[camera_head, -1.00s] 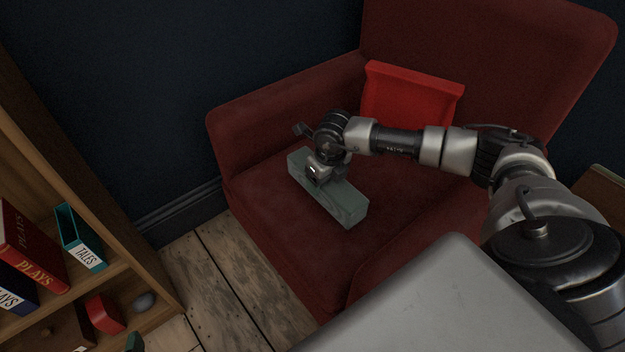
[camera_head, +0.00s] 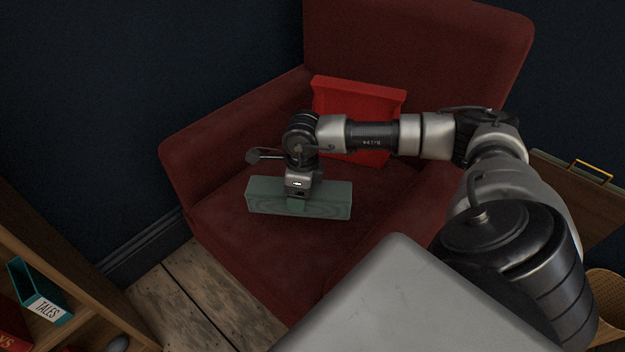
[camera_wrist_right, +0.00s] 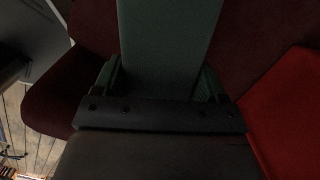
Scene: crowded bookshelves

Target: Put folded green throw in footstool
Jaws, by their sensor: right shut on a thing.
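The folded green throw (camera_head: 325,199) is a long green block shape over the seat of the red armchair (camera_head: 250,240). My right gripper (camera_head: 297,202) is shut on it near its middle, from above. In the right wrist view the throw (camera_wrist_right: 168,45) runs between the two fingers of my right gripper (camera_wrist_right: 165,85). I cannot tell how far the throw is above the seat. My left gripper is not in view. I cannot make out the footstool in these frames.
A bright red cushion (camera_head: 345,100) leans against the chair's back. A wooden bookshelf with a teal book (camera_head: 40,290) stands at the lower left. A brown case with a yellow handle (camera_head: 590,170) and a woven item (camera_head: 605,300) are at the right.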

